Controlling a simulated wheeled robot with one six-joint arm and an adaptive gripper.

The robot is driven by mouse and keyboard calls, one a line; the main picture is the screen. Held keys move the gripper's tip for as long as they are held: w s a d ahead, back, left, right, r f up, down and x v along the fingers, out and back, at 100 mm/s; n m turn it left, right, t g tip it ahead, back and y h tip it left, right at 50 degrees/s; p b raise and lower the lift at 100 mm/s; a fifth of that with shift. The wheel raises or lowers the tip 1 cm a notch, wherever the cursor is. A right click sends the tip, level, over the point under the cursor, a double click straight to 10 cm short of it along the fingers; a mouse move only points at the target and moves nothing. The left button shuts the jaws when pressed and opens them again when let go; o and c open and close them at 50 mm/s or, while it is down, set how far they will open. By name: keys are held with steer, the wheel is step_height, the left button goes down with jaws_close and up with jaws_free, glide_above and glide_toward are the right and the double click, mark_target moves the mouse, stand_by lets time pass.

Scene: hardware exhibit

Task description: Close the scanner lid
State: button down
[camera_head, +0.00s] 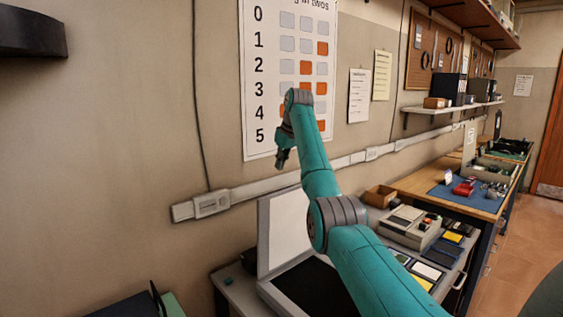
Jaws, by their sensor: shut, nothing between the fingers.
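The scanner (310,289) sits on a grey table, with its dark glass bed showing. Its lid (287,230) is white and stands open, nearly upright, toward the wall side. My arm crosses in front and hides part of the lid's right side and of the bed. My gripper (280,161) is in the air above the lid, in front of the wall chart, pointing down. It is shut and empty, apart from the lid.
A beige device (410,226) and several small coloured cards (427,271) lie on the table to the right. A cardboard box (380,196) stands near the wall. A grey rail (260,186) runs along the wall. Farther right is a wooden workbench (470,200).

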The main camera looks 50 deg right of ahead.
step_height(320, 180, down, 6)
steer(key=s, duration=0.1)
steer(key=shift+s+a+f, duration=0.2)
steer(key=shift+s+a, duration=0.05)
stand_by(0.5)
stand_by(0.4)
